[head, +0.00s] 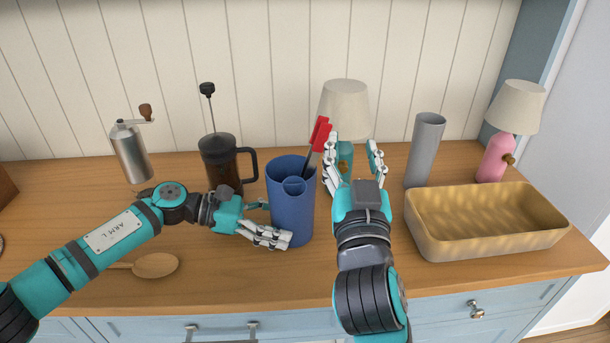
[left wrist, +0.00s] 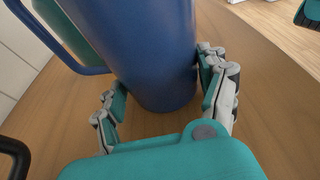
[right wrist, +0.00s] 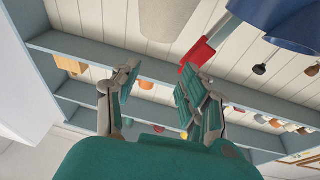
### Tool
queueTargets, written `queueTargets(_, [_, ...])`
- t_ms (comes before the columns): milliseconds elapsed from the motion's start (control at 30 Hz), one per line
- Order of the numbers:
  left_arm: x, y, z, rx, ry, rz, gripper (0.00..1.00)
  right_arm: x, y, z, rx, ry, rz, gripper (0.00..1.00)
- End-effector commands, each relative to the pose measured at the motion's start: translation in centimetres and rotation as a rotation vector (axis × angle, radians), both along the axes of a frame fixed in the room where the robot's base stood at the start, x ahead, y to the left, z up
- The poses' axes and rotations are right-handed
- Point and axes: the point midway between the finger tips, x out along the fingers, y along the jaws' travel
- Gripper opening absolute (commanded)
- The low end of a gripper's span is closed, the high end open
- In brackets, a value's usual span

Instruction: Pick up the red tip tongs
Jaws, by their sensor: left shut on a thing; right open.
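The red tip tongs (head: 319,135) stand tilted in a blue container (head: 290,217), with their red end up and leaning right. Their lower part is hidden inside the container. The red tip also shows in the right wrist view (right wrist: 196,56), beside my right gripper's fingers. My left gripper (head: 268,224) is shut on the blue container, with fingers on both sides of its lower body in the left wrist view (left wrist: 165,95). My right gripper (head: 352,150) is open and empty, with its fingers up just right of the red tip. I cannot tell whether they touch.
A French press (head: 222,165) stands left of the container, with a coffee grinder (head: 131,152) further left. A lamp (head: 345,100) is behind my right gripper. A grey cylinder (head: 424,150), a pink lamp (head: 497,150) and a tan basket (head: 485,235) are right. A wooden spoon (head: 156,265) lies in front.

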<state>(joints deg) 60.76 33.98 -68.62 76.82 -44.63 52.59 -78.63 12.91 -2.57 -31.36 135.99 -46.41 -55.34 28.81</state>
Motion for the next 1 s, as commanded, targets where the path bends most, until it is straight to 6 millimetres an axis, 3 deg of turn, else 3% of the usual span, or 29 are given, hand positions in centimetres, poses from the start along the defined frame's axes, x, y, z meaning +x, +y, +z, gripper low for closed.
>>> queueTargets(100, [-0.1,0.0,-0.1,0.001,0.001,-0.004,0.57,-2.8,2.5,-3.0,0.15,0.131,0.11,0.44])
queueTargets(300, [-0.1,-0.1,-0.1,0.001,0.001,-0.004,0.57,-4.6,4.3,-4.7,0.253,0.225,0.189,0.44])
queueTargets(700, [-0.1,-0.1,0.0,0.0,0.001,-0.003,0.57,1.0,4.8,-4.8,0.257,0.231,0.193,0.44])
queueTargets(1000, [-0.1,0.0,0.0,0.0,0.001,-0.003,0.57,3.9,5.1,-4.9,0.255,0.231,0.192,0.44])
